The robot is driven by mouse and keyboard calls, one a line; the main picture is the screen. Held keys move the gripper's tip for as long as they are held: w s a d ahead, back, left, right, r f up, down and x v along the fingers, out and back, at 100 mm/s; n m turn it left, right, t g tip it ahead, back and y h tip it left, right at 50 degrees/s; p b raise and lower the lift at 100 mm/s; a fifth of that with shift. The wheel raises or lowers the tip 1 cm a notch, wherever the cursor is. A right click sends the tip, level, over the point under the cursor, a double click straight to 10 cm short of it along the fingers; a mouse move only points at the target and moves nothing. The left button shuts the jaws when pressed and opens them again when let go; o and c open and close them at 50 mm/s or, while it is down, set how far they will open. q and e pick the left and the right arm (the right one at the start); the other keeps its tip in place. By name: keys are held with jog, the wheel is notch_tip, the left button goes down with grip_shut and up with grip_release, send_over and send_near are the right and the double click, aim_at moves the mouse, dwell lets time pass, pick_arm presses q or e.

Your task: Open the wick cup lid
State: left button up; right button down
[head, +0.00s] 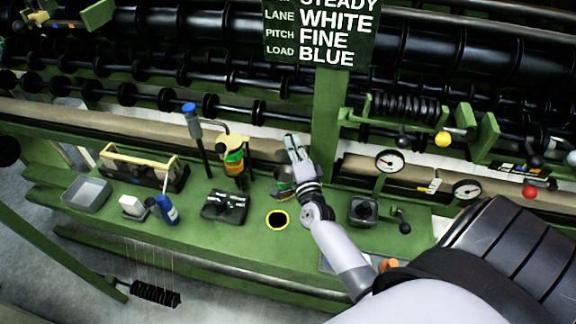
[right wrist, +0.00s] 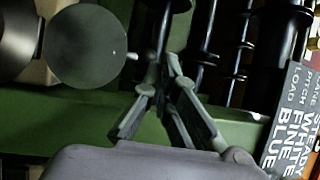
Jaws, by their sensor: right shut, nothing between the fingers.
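My right gripper (head: 292,143) is shut and empty, held over the back of the green bench. In the right wrist view its fingers (right wrist: 160,75) come together at their tips. Just left of and below it in the head view is a dark cup (head: 283,187), partly hidden by my wrist; I take it for the wick cup. A grey disc (head: 283,156), seemingly its lid, stands above the cup. In the right wrist view the disc (right wrist: 85,45) faces the camera, with a small pale knob at its edge, beside the dark cup (right wrist: 22,40). The fingers look apart from the disc.
A yellow-rimmed hole (head: 277,220), a black tray (head: 225,206) and a yellow-and-green spool (head: 234,160) are left of my arm. A black box (head: 363,210) and gauges (head: 389,161) are right. A green post with a sign (head: 325,115) stands close behind the gripper.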

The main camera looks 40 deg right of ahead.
pick_arm(q)
jog(key=shift+f, duration=0.2)
pick_arm(e)
jog(key=shift+w+d+r, duration=0.25)
jog(key=shift+w+d, duration=0.35)
jog(key=shift+d, duration=0.15)
pick_arm(q)
jog(key=shift+r, duration=0.1)
pick_arm(e)
jog(key=shift+a, duration=0.1)
